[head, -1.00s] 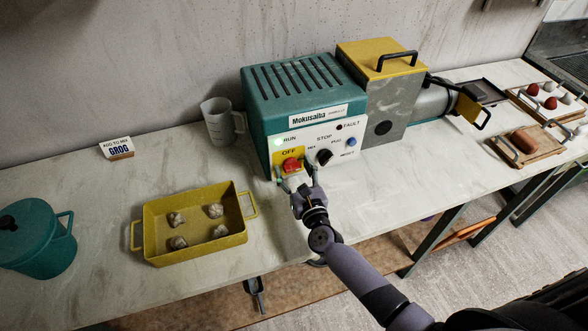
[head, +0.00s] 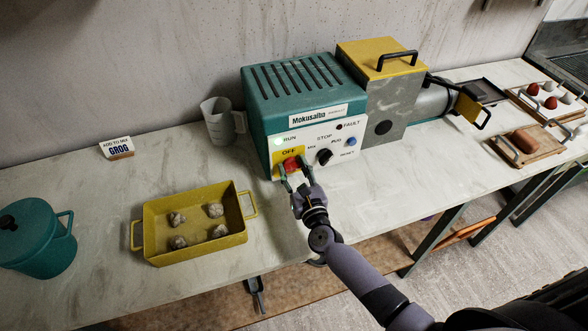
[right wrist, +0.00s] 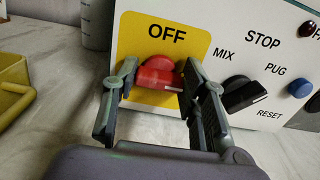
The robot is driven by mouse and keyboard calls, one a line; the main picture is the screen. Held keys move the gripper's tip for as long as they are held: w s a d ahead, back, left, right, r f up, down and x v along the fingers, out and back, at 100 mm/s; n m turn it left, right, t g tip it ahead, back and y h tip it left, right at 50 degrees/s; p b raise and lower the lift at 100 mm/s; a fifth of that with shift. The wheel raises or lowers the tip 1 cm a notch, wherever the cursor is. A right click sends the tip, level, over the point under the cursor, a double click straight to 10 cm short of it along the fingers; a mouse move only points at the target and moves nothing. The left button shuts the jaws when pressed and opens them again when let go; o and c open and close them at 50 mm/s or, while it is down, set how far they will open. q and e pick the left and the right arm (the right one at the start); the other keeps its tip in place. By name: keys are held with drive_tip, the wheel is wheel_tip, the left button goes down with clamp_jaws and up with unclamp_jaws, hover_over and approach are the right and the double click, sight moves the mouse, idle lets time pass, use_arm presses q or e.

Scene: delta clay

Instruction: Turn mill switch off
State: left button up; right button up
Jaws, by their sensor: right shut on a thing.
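The mill (head: 300,88) is a teal housing with a white control panel (head: 345,140) on the worktop. Its red switch (head: 291,164) sits on a yellow patch marked OFF, at the panel's lower left. The red switch also shows in the right wrist view (right wrist: 156,74), with its handle lying roughly sideways and tilted down to the right. My right gripper (head: 293,171) is shut on the red switch, one finger on each side; in the right wrist view the fingers (right wrist: 158,82) flank it. The green light by RUN (head: 278,142) looks lit. My left gripper is not in view.
A black selector knob (head: 324,156) and a blue button (head: 351,142) are right of the switch. A yellow tray (head: 196,249) with several clay lumps, a teal lidded pot (head: 38,240), a pitcher (head: 219,124) and a GROG sign (head: 117,147) stand left.

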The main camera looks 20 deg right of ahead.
drive_tip(key=shift+n, duration=0.3)
drive_tip(key=n, duration=0.3)
drive_tip(key=shift+a+n, duration=0.1)
drive_tip(key=shift+n, duration=0.2)
drive_tip(key=n, duration=0.4)
drive_tip(key=shift+a+f+n, duration=0.1)
drive_tip(key=shift+f+n, duration=0.05)
drive_tip(key=shift+n, duration=0.15)
drive_tip(key=n, duration=0.4)
drive_tip(key=shift+n+p, duration=0.3)
drive_tip(key=n, duration=0.4)
drive_tip(key=shift+f, duration=0.15)
drive_tip(key=shift+n+p, duration=0.3)
drive_tip(key=o, duration=1.2)
drive_tip(key=shift+c, duration=0.2)
